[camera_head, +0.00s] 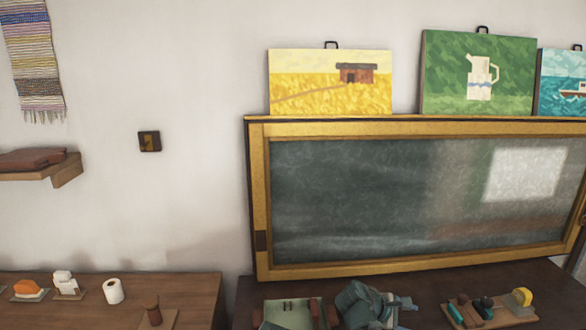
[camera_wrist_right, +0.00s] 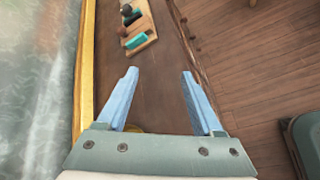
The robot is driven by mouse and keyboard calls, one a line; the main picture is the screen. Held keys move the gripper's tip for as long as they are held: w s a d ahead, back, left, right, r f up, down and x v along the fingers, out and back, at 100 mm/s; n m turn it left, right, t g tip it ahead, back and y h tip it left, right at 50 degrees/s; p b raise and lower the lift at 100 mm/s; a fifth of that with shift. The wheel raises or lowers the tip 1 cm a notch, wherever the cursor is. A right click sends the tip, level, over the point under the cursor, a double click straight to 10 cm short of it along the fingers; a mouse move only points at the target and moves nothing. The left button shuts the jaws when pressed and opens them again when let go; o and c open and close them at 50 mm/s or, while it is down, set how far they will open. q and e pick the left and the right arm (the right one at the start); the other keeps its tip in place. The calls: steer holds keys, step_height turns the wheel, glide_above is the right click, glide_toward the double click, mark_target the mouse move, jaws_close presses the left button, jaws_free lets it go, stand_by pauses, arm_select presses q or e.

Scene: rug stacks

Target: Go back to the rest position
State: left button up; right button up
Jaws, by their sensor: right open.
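My right gripper (camera_wrist_right: 160,76) is open in the right wrist view, its two blue fingers wide apart with nothing between them. Below the fingers is the bare dark brown tabletop (camera_wrist_right: 165,70). In the head view my grey-green right arm and gripper (camera_head: 406,302) show at the bottom, over the table in front of the chalkboard (camera_head: 350,215). My left gripper is not in view.
A wooden tray (camera_head: 535,313) with several small objects is right of my right gripper. Its counterpart in the wrist view is a tray (camera_wrist_right: 142,44) ahead of the fingers. A wooden desk (camera_head: 190,290) with small items stands left. Paintings (camera_head: 330,85) rest on the board's top.

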steer(key=s+a+f+m+g+y, duration=0.2)
steer(key=s+a+f+m+y, duration=0.75)
steer(key=a+m, duration=0.35)
arm_select(q)
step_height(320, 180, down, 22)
steer(key=b, duration=2.2)
arm_select(e)
steer(key=s+a+f+n, duration=0.1)
steer(key=s+a+f, duration=0.1)
steer(key=a+f, duration=0.35)
steer(key=s+a+f+n+g, duration=0.1)
steer(key=s+a+f+n, duration=0.1)
steer(key=f, duration=0.7)
steer(key=s+a+f+n, duration=0.1)
steer(key=s+a+f, duration=0.25)
steer(key=f, duration=0.35)
arm_select(q)
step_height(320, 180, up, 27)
steer(key=p, duration=2.7)
arm_select(e)
step_height(320, 180, up, 27)
steer(key=a, duration=0.1)
steer(key=shift+w, duration=0.4)
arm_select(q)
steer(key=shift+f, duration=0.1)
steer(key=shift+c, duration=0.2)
arm_select(e)
steer(key=shift+f, duration=0.15)
steer(key=shift+c, duration=0.3)
